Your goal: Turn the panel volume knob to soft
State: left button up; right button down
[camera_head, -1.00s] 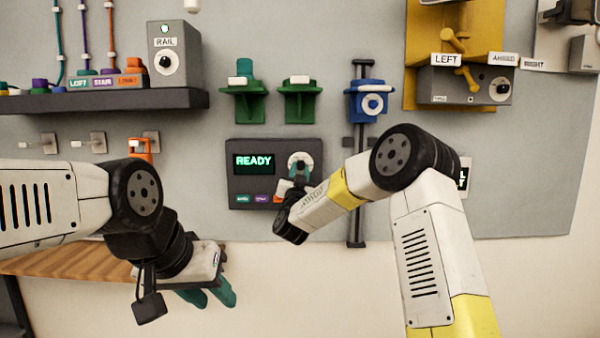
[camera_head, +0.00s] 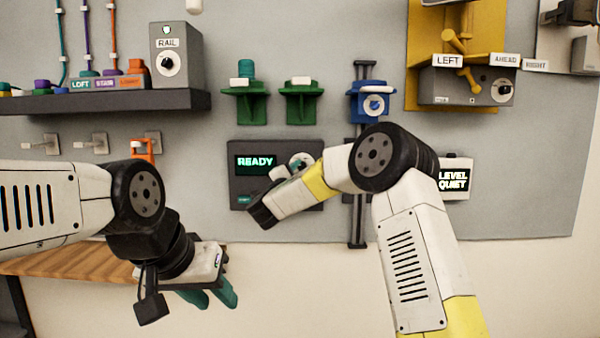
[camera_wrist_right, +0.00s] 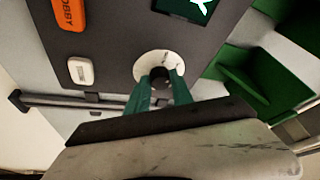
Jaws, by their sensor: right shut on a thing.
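The dark panel (camera_head: 242,148) with a lit READY screen is on the grey wall board in the head view. Its volume knob, on a white dial (camera_head: 300,159), is partly covered by my right arm. In the right wrist view, the dark knob (camera_wrist_right: 160,77) on the white dial sits between the teal fingertips of my right gripper (camera_wrist_right: 160,88), which is shut on it. My left gripper (camera_head: 212,294) hangs empty at the lower left, its teal fingers apart, well away from the panel.
A small display (camera_head: 453,180) reading LEVEL QUIET is right of my right arm. A blue slider (camera_head: 372,92) on a vertical rail stands behind that arm. Green brackets (camera_head: 245,100) are above the panel. A wooden ledge (camera_head: 70,261) lies below my left arm.

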jog(key=shift+a+r+m+g, duration=0.1)
jog(key=shift+m+g, duration=0.4)
jog(key=shift+m, duration=1.1)
jog(key=c, duration=1.1)
grip_release()
jog(key=v, duration=0.8)
jog(key=shift+w, duration=0.1)
